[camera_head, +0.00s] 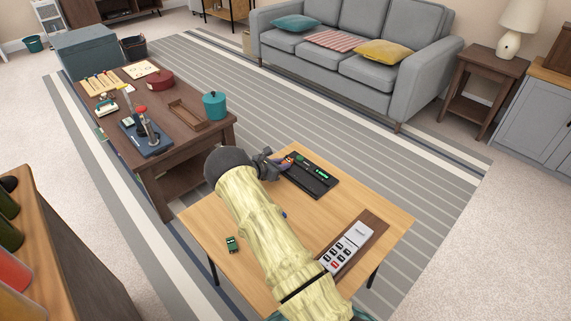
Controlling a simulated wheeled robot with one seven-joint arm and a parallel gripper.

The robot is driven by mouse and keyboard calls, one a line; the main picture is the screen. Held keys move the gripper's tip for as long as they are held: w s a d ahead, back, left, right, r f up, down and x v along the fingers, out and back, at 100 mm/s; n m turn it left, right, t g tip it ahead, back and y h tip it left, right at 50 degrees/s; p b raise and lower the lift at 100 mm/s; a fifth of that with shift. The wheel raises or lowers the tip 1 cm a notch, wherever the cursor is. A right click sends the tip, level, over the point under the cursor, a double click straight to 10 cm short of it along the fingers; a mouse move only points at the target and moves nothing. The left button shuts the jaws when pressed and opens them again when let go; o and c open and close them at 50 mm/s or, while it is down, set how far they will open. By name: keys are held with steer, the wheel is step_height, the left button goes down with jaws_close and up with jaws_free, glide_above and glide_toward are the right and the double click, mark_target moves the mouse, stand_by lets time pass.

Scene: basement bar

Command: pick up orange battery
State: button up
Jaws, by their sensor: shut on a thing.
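My arm reaches across a light wood table (200,213) to its far side. My gripper (284,161) is at the near left end of a black battery holder (308,182) and is shut on the orange battery (289,158). Only a small orange and purplish part of the battery shows between the fingers. Whether the battery still touches the holder is too small to tell. A green battery-like piece (322,174) lies in the holder.
A small green object (232,244) lies on the table's left part. A white keypad device (351,243) lies on a dark brown board at the right. A dark coffee table (150,175) with many items stands to the left. A grey sofa (350,55) is behind.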

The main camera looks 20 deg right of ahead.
steer(key=shift+r, duration=0.1)
step_height(320, 180, up, 10)
steer(key=p, duration=0.1)
stand_by(0.3)
steer(key=shift+p, duration=0.35)
